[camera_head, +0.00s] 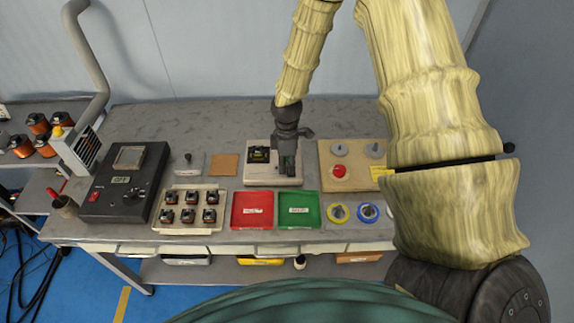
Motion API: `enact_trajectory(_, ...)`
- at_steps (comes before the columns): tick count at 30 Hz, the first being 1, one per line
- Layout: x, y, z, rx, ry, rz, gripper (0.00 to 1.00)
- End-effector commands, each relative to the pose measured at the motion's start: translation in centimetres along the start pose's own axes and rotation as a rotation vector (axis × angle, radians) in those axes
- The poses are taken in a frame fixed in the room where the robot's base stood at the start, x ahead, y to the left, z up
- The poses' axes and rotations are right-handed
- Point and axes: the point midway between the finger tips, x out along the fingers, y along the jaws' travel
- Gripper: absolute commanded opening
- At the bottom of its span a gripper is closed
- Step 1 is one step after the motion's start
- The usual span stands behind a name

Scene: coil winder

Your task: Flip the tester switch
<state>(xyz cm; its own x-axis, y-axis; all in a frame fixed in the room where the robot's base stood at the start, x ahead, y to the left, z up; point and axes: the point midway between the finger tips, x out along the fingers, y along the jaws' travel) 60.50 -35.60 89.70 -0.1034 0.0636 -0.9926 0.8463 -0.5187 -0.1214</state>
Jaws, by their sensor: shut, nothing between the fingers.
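My gripper (288,172) is shut and empty, pointing down over the right part of a small pale box (259,177) at the back middle of the bench. A dark coil part sits on the left of that box. The gripper covers the box's right side, so any switch there is hidden, and I cannot tell whether the fingers touch it. A dark grey instrument (122,185) with a display, a red switch (95,196) and a knob stands at the left. I cannot tell from its label which box is the tester.
A red tray (252,224) and a green tray (299,224) lie in front of the pale box. A pallet (165,226) of several coil parts is left of them. A wooden panel with a red button (340,171) stands right. My arm hides the bench's right end.

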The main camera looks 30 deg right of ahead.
Motion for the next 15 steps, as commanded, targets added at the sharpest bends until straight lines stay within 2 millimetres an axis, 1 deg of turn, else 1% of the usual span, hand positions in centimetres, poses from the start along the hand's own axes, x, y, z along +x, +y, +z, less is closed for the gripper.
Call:
enact_trajectory(4, 0.08, -0.02, 0.0, 0.0, 0.0, 0.0, 0.0)
enact_trajectory(7, 0.84, -0.15, 0.01, 0.001, 0.0, -0.001, 0.0)
enact_trajectory(15, 0.71, -0.2, 0.01, 0.001, 0.0, -0.002, 0.0)
